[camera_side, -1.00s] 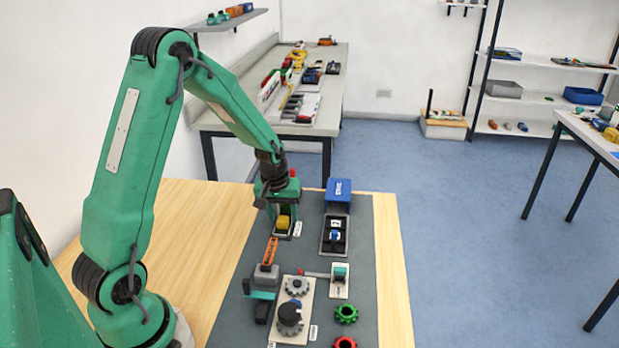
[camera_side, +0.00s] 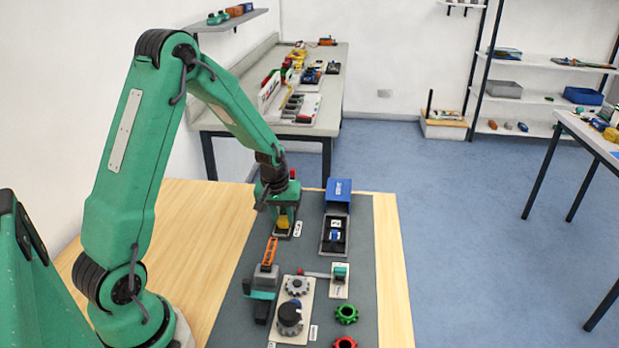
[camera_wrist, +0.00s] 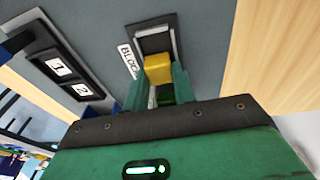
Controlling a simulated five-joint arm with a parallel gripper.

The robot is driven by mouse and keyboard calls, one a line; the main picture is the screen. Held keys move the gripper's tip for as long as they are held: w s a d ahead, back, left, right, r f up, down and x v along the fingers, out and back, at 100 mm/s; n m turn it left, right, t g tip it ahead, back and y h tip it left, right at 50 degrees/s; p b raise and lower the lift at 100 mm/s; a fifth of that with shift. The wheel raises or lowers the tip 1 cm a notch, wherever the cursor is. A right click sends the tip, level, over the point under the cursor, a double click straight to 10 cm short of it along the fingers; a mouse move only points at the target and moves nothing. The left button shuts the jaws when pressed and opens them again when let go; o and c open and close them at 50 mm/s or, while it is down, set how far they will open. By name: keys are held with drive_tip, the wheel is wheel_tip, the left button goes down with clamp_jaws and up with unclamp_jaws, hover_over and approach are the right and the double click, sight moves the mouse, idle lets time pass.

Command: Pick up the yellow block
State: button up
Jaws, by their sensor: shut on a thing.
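The yellow block (camera_side: 283,223) is at the far end of the grey mat, under my gripper (camera_side: 284,216). In the wrist view the yellow block (camera_wrist: 158,69) sits between the two green fingers of my gripper (camera_wrist: 158,84), which are shut on it. A black-framed holder with a grey inside (camera_wrist: 154,42) lies just beyond the block, beside a white label reading "BLOC" (camera_wrist: 128,61). The block's lower side is hidden, so I cannot tell whether it touches the holder.
A dark tray with numbered tiles (camera_side: 334,234) and a blue box (camera_side: 338,195) stand just right of my gripper. Bare wood (camera_side: 200,230) is free at left.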

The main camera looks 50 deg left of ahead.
sight(283, 218)
drive_tip(key=shift+r, duration=3.75)
